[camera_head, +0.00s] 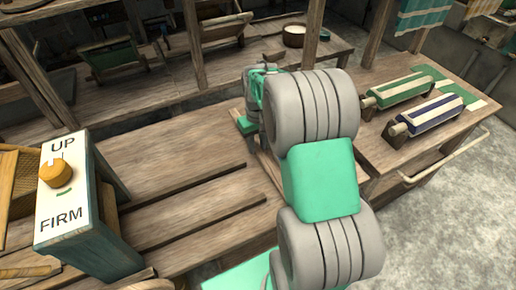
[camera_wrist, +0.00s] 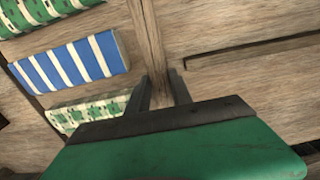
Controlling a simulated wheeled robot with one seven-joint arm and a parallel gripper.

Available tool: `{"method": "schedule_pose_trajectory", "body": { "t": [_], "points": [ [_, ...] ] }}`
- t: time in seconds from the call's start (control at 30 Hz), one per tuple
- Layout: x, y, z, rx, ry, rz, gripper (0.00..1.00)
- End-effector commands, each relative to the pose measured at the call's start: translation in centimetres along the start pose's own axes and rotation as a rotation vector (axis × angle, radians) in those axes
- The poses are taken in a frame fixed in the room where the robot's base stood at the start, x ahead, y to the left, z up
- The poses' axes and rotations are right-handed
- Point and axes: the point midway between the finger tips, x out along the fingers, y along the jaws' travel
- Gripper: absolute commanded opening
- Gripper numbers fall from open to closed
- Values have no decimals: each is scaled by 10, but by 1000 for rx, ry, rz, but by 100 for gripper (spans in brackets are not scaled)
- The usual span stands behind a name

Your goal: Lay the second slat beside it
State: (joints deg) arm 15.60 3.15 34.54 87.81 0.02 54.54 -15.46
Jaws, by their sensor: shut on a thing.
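In the wrist view my gripper (camera_wrist: 160,92) is shut on a long, narrow wooden slat (camera_wrist: 148,40). The slat runs away from the fingers to the top edge of the picture, over the plank bench (camera_wrist: 215,25). I cannot tell whether it touches the bench. In the head view my arm covers most of the gripper and what it holds. I cannot pick out another slat with certainty.
In the wrist view a blue-and-white striped piece (camera_wrist: 70,65) and green patterned pieces (camera_wrist: 85,110) lie left of the slat. In the head view a box marked UP and FIRM (camera_head: 75,205) stands at left. Two striped rollers (camera_head: 400,90) (camera_head: 432,113) are on the right table.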

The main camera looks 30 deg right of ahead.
Motion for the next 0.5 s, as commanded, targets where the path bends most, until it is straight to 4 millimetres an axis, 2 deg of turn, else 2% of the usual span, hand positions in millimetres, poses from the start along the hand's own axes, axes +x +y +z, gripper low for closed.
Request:
{"method": "schedule_pose_trajectory", "body": {
  "t": [0.2, 0.33, 0.5],
  "points": [
    [22, 5, -16, 0, -2, 0, 0],
    [45, 5, -15, 1, -1, 0, 0],
    [49, 5, -16, 1, 2, 1, 0]
  ]
}}
